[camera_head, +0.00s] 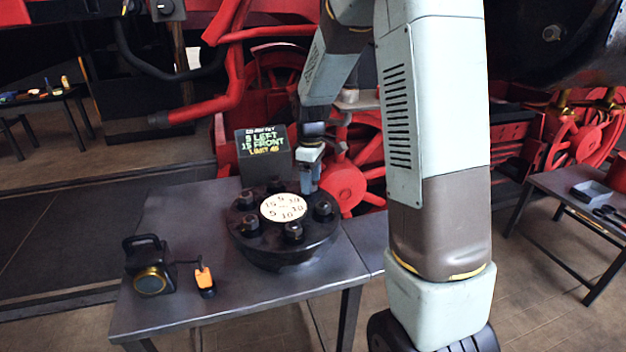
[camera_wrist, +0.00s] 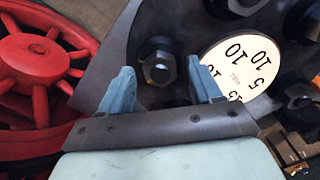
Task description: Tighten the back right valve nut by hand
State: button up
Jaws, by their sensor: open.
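The round black valve cover (camera_head: 285,250) sits on the table, ringed by several dark nuts around a cream dial (camera_head: 284,207) marked with 5, 10 and 15. My gripper (camera_head: 309,186) is over the cover's back right edge, pointing down, and hides the back right nut in the head view. In the wrist view that hex nut (camera_wrist: 158,68) shows between the two blue fingers of my open gripper (camera_wrist: 160,82), with gaps at both sides. I cannot tell how far down the fingers reach. Front nuts (camera_head: 293,231) and a right nut (camera_head: 322,210) stand clear.
A dark display (camera_head: 263,150) with text including "15 FRONT" stands behind the cover. Red wheels (camera_head: 343,187) rise close behind the table.

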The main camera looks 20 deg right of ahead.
jog(key=shift+f, duration=0.25)
jog(key=c, duration=1)
jog(key=shift+d, duration=0.25)
jog(key=shift+c, duration=0.2)
jog(key=shift+a, duration=0.15)
jog(key=shift+m, duration=0.3)
jog(key=m, duration=0.4)
jog(key=shift+a+r, duration=0.1)
jog(key=m, duration=0.5)
jog(key=shift+w+m, duration=0.1)
jog(key=shift+m, duration=0.3)
